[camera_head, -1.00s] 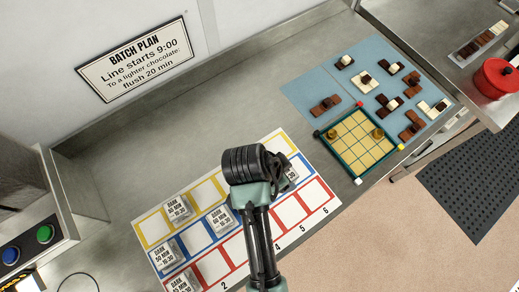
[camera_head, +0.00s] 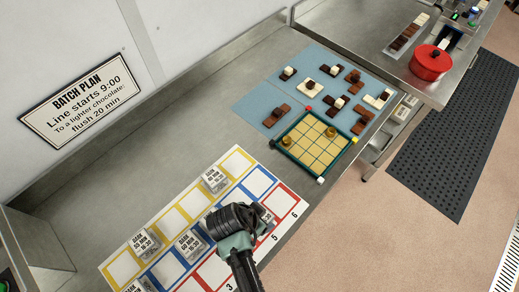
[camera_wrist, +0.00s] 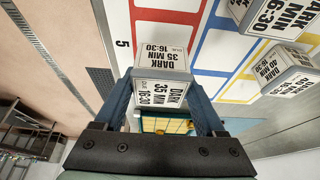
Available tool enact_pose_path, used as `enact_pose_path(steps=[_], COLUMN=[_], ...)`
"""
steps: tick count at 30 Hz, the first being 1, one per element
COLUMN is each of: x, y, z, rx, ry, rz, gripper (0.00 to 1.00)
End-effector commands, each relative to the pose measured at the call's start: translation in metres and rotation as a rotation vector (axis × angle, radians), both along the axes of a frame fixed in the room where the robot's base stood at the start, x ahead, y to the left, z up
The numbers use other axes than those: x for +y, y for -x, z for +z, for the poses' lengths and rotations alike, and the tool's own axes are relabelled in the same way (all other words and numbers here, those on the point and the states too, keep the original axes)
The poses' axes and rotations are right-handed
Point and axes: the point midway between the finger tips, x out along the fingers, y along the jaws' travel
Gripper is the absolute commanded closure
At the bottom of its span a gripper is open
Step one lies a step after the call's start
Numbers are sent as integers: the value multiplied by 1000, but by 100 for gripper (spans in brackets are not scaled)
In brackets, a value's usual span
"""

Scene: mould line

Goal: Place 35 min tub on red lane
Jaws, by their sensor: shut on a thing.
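My gripper (camera_wrist: 163,103) is shut on the 35 min tub (camera_wrist: 160,75), a pale block labelled "DARK 35 MIN 16:30", between its two fingers. In the head view the tub (camera_head: 266,217) shows partly behind my dark wrist, by the red lane (camera_head: 284,202) near number 5. The wrist view shows it beside a red-edged slot (camera_wrist: 167,42); I cannot tell whether it touches the board. In the head view my wrist hides my fingertips.
Other labelled tubs stand in the yellow lane (camera_head: 173,222) and blue lane (camera_head: 165,270). Blue mats (camera_head: 330,65) hold chocolate pieces. A red pot (camera_head: 431,63) stands further right.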

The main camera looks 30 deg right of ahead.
Motion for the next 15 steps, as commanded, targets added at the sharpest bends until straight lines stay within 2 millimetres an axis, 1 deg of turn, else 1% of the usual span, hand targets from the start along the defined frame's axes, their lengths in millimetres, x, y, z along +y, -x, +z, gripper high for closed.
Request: enact_pose_path(steps=[3,6,15], x=[0,0,0], y=[-1,-1,-1], z=[-15,-24,-26], rx=[2,-1,-1], ry=[1,0,1], rz=[1,0,0], gripper=[90,90,90])
